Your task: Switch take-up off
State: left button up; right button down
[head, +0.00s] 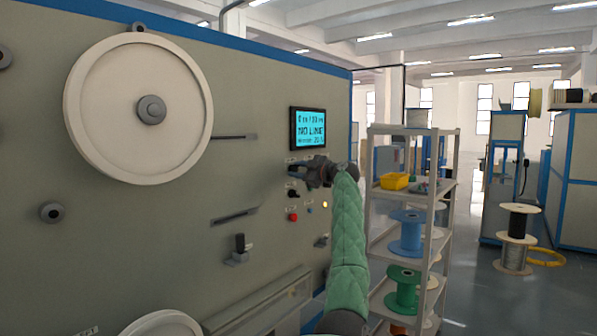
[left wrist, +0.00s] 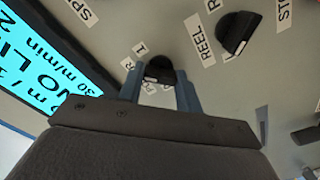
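My left gripper (head: 312,172) is at the control panel, just below the screen, and hides some of the controls there. In the left wrist view its two fingers (left wrist: 160,85) stand on either side of a black rotary knob (left wrist: 159,68). The gap is about the knob's width; I cannot tell whether the fingers press on it. Its label is partly hidden, so I cannot read whether it is the take-up switch. My right gripper is not in view.
The lit screen (head: 308,129) reads "NO LINE". A large white reel (head: 110,110) is at left. A shelf with spools (head: 408,232) stands right of the machine.

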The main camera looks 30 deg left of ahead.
pick_arm(q)
jog(key=shift+n, duration=0.4)
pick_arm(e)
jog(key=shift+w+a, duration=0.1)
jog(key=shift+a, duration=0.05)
pick_arm(q)
jog(key=shift+f+n+b, duration=0.2)
jog(key=shift+n+b, duration=1.45)
jog(key=shift+n, duration=2.7)
jog(key=shift+f+n+b, duration=0.15)
jog(key=shift+n+b, duration=1.45)
jog(key=shift+n, duration=2.75)
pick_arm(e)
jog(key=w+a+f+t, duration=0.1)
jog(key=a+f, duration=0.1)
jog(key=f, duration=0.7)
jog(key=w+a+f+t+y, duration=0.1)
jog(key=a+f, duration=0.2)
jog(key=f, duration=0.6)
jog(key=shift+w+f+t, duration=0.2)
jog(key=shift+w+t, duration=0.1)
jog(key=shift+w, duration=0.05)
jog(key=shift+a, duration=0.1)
pick_arm(q)
jog(key=o, duration=1)
jog(key=shift+r, duration=0.1)
